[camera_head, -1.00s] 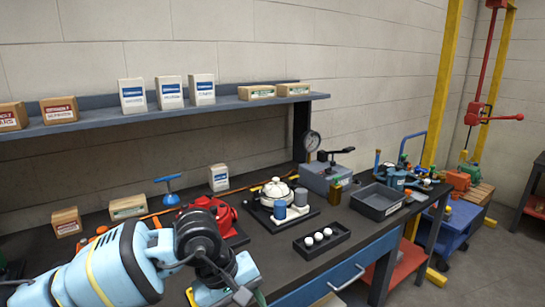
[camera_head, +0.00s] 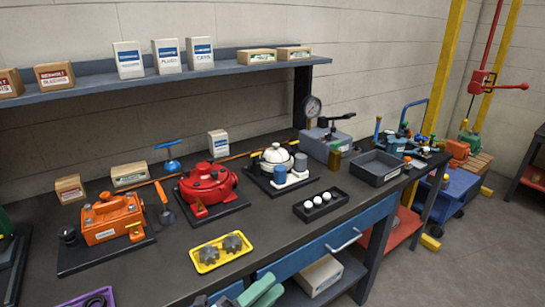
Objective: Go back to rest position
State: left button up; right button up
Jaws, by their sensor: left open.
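My left gripper (camera_head: 262,292) shows at the bottom edge, below the bench front. Its green fingers are partly cut off by the frame, and it is open with nothing seen in it. My right gripper is out of view. On the dark bench stand an orange motor (camera_head: 112,217), a red motor (camera_head: 207,184) and a white motor (camera_head: 277,155), each on a black base plate. The left gripper is apart from all of them.
A yellow tray (camera_head: 205,263) with two dark gears lies near the bench's front edge. A black tray (camera_head: 299,211) holds white balls. A grey bin (camera_head: 376,179) stands farther right. A shelf (camera_head: 90,90) with boxes runs behind. Open floor (camera_head: 480,262) lies at right.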

pick_arm(q)
jog(key=s+a+f+n+t+y, duration=0.1)
jog(key=s+a+f+n+y, duration=0.1)
jog(key=a+f+n+y, duration=0.55)
jog(key=s+a+f+n+t+y, duration=0.15)
jog(key=a+f+n+y, duration=0.3)
jog(key=f+n, duration=0.6)
jog(key=s+a+f+n+g+y, duration=0.2)
jog(key=s+a+f+n+g, duration=0.1)
jog(key=s+f+n, duration=0.2)
jog(key=s+a+f+n+g+y, duration=0.2)
jog(key=s+a+f+n+g, duration=0.1)
jog(key=s+f, duration=0.4)
jog(key=s+a+n, duration=0.1)
jog(key=s, duration=0.2)
jog(key=shift+a+f+n, duration=0.25)
jog(key=shift+f+n, duration=0.1)
jog(key=shift+n, duration=0.05)
